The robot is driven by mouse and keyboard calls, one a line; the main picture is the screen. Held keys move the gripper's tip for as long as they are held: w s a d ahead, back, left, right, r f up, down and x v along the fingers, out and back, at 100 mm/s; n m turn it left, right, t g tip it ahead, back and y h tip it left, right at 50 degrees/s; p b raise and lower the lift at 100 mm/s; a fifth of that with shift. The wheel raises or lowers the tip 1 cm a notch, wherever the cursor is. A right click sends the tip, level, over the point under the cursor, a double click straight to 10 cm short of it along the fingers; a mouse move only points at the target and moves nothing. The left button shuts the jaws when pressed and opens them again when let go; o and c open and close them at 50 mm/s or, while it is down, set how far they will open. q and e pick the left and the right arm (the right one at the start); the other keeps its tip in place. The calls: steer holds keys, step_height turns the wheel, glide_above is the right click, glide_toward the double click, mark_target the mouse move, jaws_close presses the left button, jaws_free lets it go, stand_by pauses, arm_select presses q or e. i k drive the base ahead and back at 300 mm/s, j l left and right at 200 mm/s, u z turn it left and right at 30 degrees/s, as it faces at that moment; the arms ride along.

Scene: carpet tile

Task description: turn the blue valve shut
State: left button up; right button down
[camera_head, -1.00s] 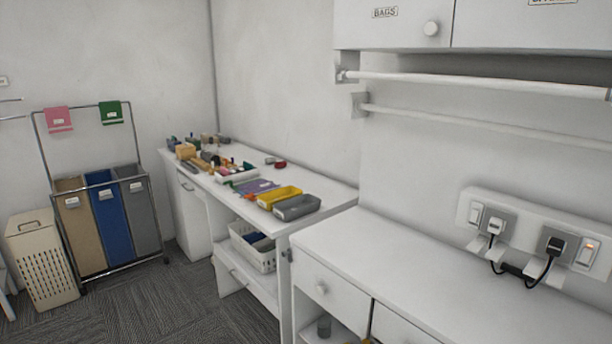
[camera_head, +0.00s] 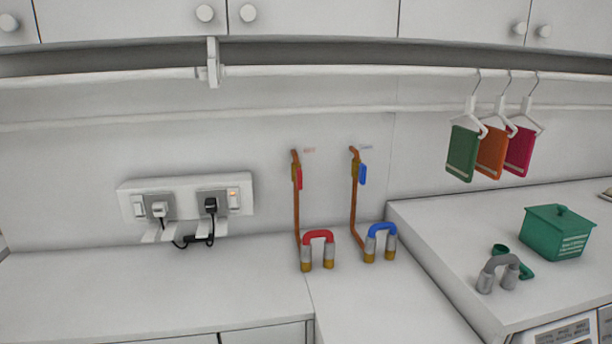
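The blue valve (camera_head: 362,175) is a small blue lever on a copper pipe that comes out of the white wall, right of centre in the head view. Its lever hangs upright, along the pipe. A blue hose bend (camera_head: 380,231) with brass ends is on the counter below it. A matching red valve (camera_head: 299,177) is on a second copper pipe to its left, with a red hose bend (camera_head: 318,236) below. Neither of my grippers shows in this view.
A socket panel (camera_head: 186,199) with two plugs is left of the pipes. A rail (camera_head: 120,78) runs above, with cloths (camera_head: 491,150) on hangers at right. A green box (camera_head: 556,232) and a grey hose bend (camera_head: 497,272) stand on the right counter. The left counter (camera_head: 150,290) is clear.

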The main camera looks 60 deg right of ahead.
mark_target(362, 170)
steer(key=z, duration=2.25)
steer(key=i+l, duration=0.25)
steer(key=l, duration=0.15)
steer(key=i+l+u, duration=0.1)
steer(key=i+l, duration=0.2)
steer(key=l, duration=0.1)
